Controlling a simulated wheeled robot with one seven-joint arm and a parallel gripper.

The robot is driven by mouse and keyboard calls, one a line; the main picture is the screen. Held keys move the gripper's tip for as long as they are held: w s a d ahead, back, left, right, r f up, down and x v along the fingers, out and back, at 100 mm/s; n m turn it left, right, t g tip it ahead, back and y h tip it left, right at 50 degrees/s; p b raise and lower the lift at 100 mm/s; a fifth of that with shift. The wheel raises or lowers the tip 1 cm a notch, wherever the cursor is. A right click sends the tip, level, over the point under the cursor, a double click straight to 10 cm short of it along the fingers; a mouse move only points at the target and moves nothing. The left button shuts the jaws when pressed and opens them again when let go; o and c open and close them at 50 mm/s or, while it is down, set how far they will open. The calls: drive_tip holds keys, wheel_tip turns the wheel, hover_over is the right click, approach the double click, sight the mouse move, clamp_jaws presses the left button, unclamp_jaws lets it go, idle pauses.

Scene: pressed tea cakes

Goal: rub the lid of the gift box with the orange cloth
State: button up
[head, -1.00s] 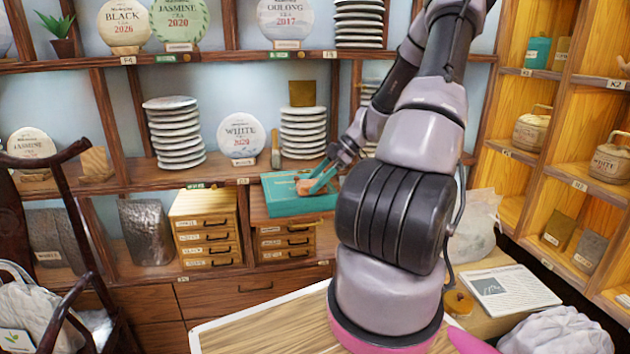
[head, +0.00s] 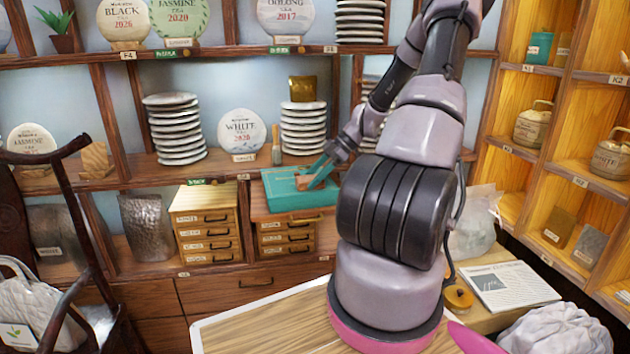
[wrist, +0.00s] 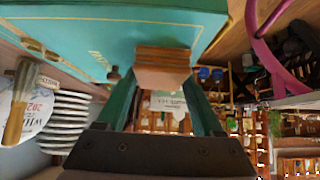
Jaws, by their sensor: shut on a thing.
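The gift box (head: 285,203) is a flat teal box lying on top of a small wooden drawer cabinet on the shelf. It also fills the top of the wrist view (wrist: 80,35), with thin gold marks on its lid. My gripper (head: 316,176) is over the right part of the lid, with teal fingers. It is shut on the orange cloth (head: 303,183), a small folded brownish-orange pad that shows between the fingertips in the wrist view (wrist: 163,66). The cloth appears to be against the lid; the exact contact is hidden.
A stack of pale tea cakes (head: 303,130) stands behind the box, beside a brush (head: 276,146) and a white tea cake (head: 240,135). Another drawer cabinet (head: 205,225) stands to the left. The wooden counter (head: 265,325) in front is largely clear.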

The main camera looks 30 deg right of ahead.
drive_tip(key=shift+w+d, duration=0.15)
drive_tip(key=shift+w, duration=0.65)
drive_tip(key=shift+s+a+f, duration=0.1)
drive_tip(key=shift+s+a, duration=0.1)
drive_tip(key=shift+s, duration=0.8)
drive_tip(key=shift+s+a+f, duration=0.1)
drive_tip(key=shift+s+a, duration=0.1)
drive_tip(key=shift+s, duration=0.75)
drive_tip(key=shift+a, duration=0.3)
drive_tip(key=shift+w+d+r, duration=0.1)
drive_tip(key=shift+w+d, duration=0.1)
drive_tip(key=shift+w, duration=0.8)
drive_tip(key=shift+w+d+r, duration=0.1)
drive_tip(key=shift+w+d, duration=0.05)
drive_tip(key=shift+w, duration=0.85)
drive_tip(key=shift+s+a+f, duration=0.1)
drive_tip(key=shift+s+a, duration=0.1)
drive_tip(key=shift+s, duration=0.85)
drive_tip(key=shift+s+a+f, duration=0.1)
drive_tip(key=shift+s+a, duration=0.05)
drive_tip(key=shift+s, duration=0.85)
drive_tip(key=shift+r, duration=3.05)
drive_tip(key=shift+w, duration=0.1)
